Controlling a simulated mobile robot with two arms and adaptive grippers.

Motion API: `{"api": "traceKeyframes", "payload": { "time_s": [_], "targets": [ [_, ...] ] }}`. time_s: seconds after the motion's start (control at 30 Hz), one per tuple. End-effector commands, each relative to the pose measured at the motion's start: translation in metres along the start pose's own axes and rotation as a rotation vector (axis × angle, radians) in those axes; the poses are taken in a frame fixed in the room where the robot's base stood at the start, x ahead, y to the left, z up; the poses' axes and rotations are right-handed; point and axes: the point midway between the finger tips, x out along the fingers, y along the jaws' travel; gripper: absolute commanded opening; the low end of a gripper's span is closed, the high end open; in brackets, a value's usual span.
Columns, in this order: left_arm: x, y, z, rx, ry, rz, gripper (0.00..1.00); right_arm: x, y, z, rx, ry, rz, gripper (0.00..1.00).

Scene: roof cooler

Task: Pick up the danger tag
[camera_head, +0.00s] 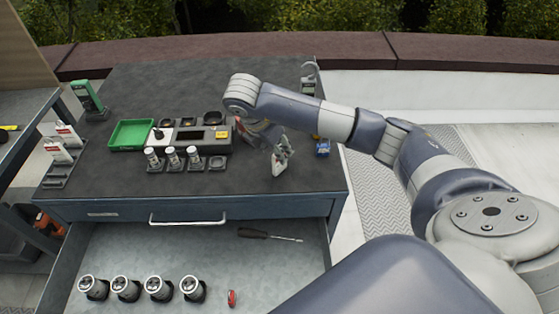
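Two white cards with red marks, which look like danger tags, stand in a dark holder at the table's left edge: the rear card (68,135) and the front card (57,152). Their print is too small to read. My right arm reaches in from the right over the table. Its gripper (267,137) hangs below the wrist, right of the grey device and far from the cards. A pale piece with small red marks (281,158) shows at its lower end; I cannot tell whether it is a finger or something held. My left gripper is not in view.
A green tray (131,134), a grey device (190,138) and small cylinders in holders (172,158) fill the table's middle. A green meter (88,97) stands at left, a blue item (322,148) at right. The open drawer (150,250) holds a screwdriver (268,235), several cylinders and a red item (232,298).

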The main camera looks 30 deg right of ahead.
Motion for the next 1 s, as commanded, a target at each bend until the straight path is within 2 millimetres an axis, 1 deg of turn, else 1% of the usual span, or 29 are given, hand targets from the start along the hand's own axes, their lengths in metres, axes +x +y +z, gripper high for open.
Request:
{"api": "traceKeyframes", "payload": {
  "time_s": [0.03, 0.1, 0.2, 0.43, 0.47, 0.5, 0.57, 0.6, 1.0],
  "targets": [
    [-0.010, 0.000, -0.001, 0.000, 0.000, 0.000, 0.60, 0.004, -0.003, 0.003, 0.000, -0.001, -0.006, 0.37],
    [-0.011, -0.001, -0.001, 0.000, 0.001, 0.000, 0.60, 0.015, -0.002, 0.002, 0.001, -0.001, -0.005, 0.37],
    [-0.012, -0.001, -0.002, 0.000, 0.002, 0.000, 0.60, 0.023, -0.001, 0.002, 0.000, -0.002, -0.002, 0.37],
    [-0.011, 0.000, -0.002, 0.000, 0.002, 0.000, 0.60, 0.025, -0.001, 0.001, 0.000, -0.001, -0.001, 0.37],
    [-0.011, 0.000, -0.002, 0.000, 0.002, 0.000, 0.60, 0.025, -0.001, 0.001, 0.000, -0.001, -0.001, 0.32],
    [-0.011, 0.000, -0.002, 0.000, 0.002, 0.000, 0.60, 0.025, -0.001, 0.001, 0.000, -0.001, -0.001, 0.23],
    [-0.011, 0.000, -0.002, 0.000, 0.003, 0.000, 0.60, 0.025, -0.001, 0.001, 0.000, -0.001, -0.001, 0.09],
    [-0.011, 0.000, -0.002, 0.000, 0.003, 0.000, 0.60, 0.025, -0.001, 0.001, 0.000, -0.001, -0.001, 0.00],
    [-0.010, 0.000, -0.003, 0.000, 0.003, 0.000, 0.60, 0.024, -0.001, 0.001, 0.000, -0.001, 0.000, 0.00]
  ]
}}
